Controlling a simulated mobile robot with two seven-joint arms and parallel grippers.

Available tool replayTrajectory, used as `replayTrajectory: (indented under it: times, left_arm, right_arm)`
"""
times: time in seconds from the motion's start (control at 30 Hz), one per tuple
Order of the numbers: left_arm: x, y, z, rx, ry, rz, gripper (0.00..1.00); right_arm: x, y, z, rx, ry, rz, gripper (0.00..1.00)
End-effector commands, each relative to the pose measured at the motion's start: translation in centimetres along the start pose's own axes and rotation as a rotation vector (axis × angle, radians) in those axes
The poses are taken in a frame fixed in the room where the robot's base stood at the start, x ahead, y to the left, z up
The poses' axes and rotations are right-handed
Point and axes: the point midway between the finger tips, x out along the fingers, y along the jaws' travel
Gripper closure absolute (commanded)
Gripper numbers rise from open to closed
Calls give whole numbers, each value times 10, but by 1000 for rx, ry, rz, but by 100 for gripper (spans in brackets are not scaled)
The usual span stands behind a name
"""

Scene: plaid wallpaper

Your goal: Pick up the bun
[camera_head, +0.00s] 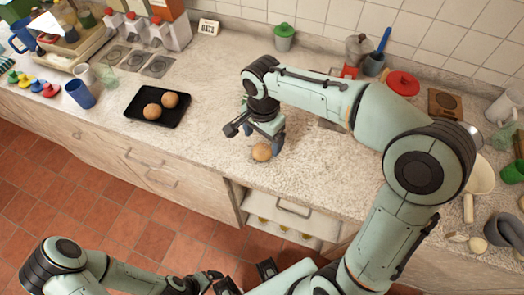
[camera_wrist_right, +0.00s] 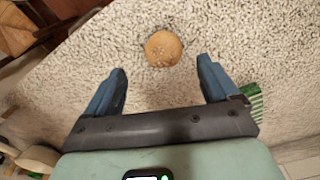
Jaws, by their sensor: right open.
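A round brown bun (camera_head: 262,152) lies on the speckled countertop near its front edge. It also shows in the right wrist view (camera_wrist_right: 163,48), just beyond the two fingertips and centred between them. My right gripper (camera_head: 257,133) is open and empty, pointing down right at the bun; its blue fingers (camera_wrist_right: 161,66) are apart, with a gap to the bun on both sides.
A blue cup (camera_head: 80,94) stands left of the tray. A green-lidded jar (camera_head: 284,37), a moka pot (camera_head: 358,48) and a red lid (camera_head: 403,83) stand along the back. A pan (camera_head: 479,178) is at right.

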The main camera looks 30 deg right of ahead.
Motion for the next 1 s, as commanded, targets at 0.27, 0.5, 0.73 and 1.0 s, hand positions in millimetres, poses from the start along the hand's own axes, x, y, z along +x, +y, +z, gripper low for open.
replayTrajectory:
  times: [0.27,0.5,0.73,1.0]
  left_arm:
    - [2,0,0,1,-1,0,5]
    - [4,-1,1,0,-1,0,5]
    - [4,-1,1,0,-1,0,5]
    - [4,-1,1,0,-1,0,5]
  right_arm:
    - [23,0,0,1,-2,3,12]
    - [58,-3,-1,0,-2,2,12]
    - [66,-3,-1,0,-1,-1,12]
    - [66,-3,-1,0,-1,-1,64]
